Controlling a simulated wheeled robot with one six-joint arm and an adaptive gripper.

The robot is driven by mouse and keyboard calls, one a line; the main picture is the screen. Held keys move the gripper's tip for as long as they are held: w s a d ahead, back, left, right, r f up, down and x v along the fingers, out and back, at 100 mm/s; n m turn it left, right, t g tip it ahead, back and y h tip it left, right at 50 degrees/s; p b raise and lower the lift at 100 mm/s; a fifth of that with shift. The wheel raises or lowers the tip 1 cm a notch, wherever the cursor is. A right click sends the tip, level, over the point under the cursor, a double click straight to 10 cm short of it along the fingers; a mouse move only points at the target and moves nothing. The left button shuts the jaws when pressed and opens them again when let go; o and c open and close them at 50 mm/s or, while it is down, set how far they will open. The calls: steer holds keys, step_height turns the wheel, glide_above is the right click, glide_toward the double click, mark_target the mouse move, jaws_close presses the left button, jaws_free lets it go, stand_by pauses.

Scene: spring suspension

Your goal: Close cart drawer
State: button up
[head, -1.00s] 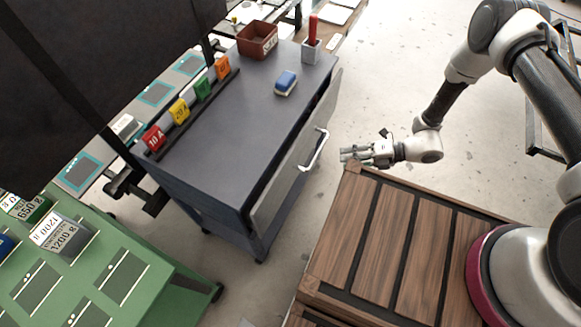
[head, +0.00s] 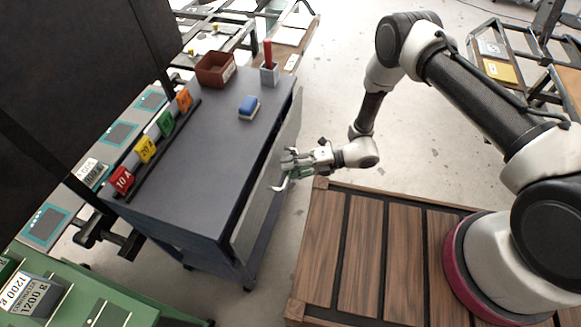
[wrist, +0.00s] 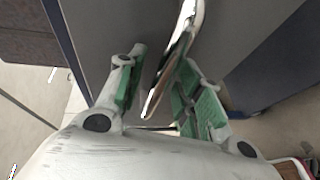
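The cart (head: 205,150) is dark blue-grey with a flat top. Its drawer has a grey front panel (head: 262,190) on the right side, standing a little out from the cart body. A pale metal handle (head: 279,186) sits on that front and is partly covered by my gripper (head: 287,160). In the wrist view the handle (wrist: 172,62) runs between the two green-padded fingers of my gripper (wrist: 155,95). The fingers are apart, with visible gaps to the handle. I cannot tell whether either finger touches it.
A green table (head: 75,300) stands lower left. Open floor (head: 320,100) lies right of the cart.

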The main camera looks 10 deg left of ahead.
jaws_close()
steer(key=shift+a, duration=0.15)
steer(key=a, duration=0.2)
steer(key=shift+w+a, duration=0.1)
steer(key=shift+a, duration=0.25)
jaws_free()
steer(key=shift+a, duration=0.1)
steer(key=v, duration=1.2)
steer(key=shift+w, duration=0.1)
